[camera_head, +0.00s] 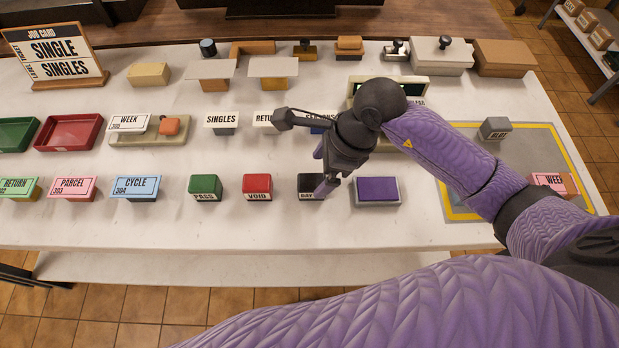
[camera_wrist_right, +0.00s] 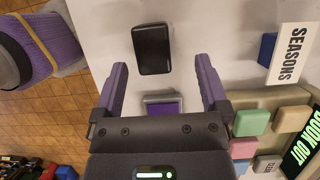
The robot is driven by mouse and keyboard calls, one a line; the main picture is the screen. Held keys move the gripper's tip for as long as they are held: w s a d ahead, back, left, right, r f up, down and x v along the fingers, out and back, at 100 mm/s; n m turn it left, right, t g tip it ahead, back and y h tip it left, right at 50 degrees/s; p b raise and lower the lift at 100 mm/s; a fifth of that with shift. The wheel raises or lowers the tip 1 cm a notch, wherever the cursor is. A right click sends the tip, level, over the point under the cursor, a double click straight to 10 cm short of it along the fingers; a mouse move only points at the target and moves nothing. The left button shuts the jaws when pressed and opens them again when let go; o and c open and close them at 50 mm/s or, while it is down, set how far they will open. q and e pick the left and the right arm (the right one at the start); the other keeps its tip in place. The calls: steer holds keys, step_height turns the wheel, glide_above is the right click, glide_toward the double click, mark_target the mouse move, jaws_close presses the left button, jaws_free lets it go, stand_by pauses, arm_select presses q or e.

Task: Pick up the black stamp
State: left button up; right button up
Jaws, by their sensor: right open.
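The black stamp (camera_head: 306,183) stands upright on the white counter, in the front row between the red VOID stamp and the purple pad. Nothing is held. How much height separates the fingers from the stamp is hard to tell. My left gripper is out of view.
A red VOID stamp (camera_head: 257,185) and a green PASS stamp (camera_head: 205,187) stand to the left. A purple pad (camera_head: 377,191) lies close on the right. Small signs and blocks stand behind. A grey mat with yellow border (camera_head: 458,206) is further right.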

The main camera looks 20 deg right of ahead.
mark_target(313, 181)
steer(key=x, duration=0.3)
steer(key=b+x, duration=0.1)
steer(key=x, duration=0.1)
steer(key=shift+s+a+f, duration=0.1)
steer(key=shift+s+a, duration=0.15)
steer(key=shift+a, duration=0.15)
jaws_close()
step_height(313, 181, up, 10)
steer(key=p, duration=0.2)
steer(key=shift+p, duration=0.3)
